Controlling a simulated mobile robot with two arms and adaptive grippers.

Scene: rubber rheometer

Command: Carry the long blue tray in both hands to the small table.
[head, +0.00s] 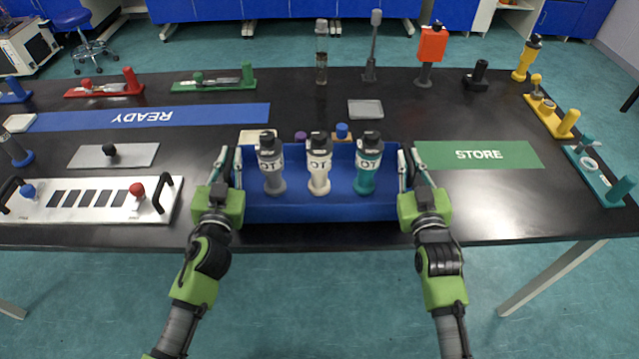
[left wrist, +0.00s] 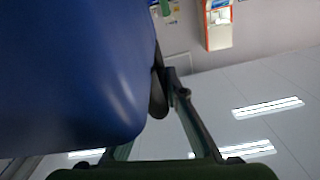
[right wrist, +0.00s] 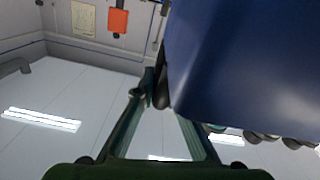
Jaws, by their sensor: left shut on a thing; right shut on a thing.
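The long blue tray (head: 320,209) is at the front edge of the black table in the head view, with a grey, a white and a teal bottle standing in it. My left gripper (head: 232,170) is shut on the tray's left end. My right gripper (head: 407,170) is shut on its right end. The tray's blue wall fills much of the left wrist view (left wrist: 75,75) and of the right wrist view (right wrist: 245,60). The tray looks level; I cannot tell whether it touches the table. I cannot make out the small table in these frames.
A grey pad (head: 365,109) lies behind the tray. Teal floor is open in front.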

